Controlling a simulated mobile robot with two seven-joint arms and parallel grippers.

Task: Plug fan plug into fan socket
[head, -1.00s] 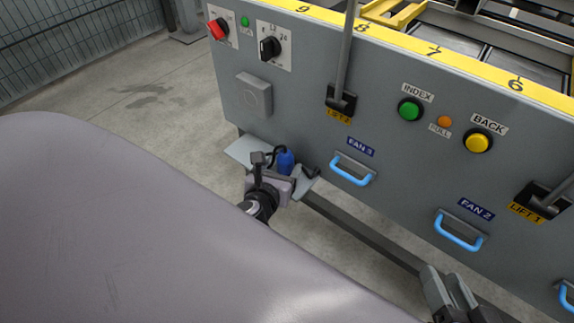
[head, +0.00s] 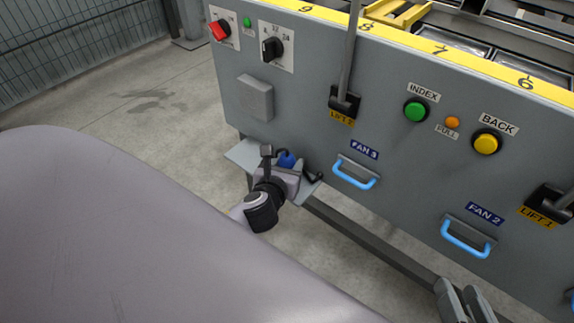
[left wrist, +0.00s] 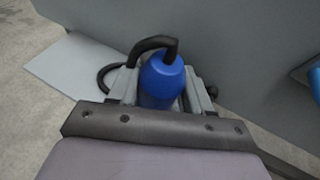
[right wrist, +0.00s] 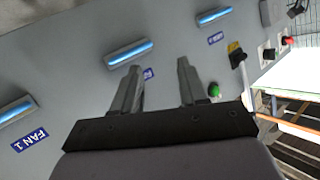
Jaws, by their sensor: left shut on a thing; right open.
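The blue fan plug (head: 286,159) with its black cable stands at a small grey shelf (head: 240,155) low on the grey panel. My left gripper (head: 284,172) is around the plug. In the left wrist view the plug (left wrist: 162,80) sits between the two fingers, which are shut on it, and the black cable (left wrist: 155,43) loops from its top. A grey square box (head: 256,97) on the panel above the shelf may be the fan socket; no opening shows on it. My right gripper (head: 462,300) is open and empty at the lower right; it also shows in the right wrist view (right wrist: 158,68).
The panel carries blue handles (head: 356,172) by FAN labels, a green INDEX button (head: 416,111), a yellow BACK button (head: 486,143), lift levers (head: 344,100) and a black rotary switch (head: 271,49). A rail (head: 350,240) runs below. The floor left of the panel is clear.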

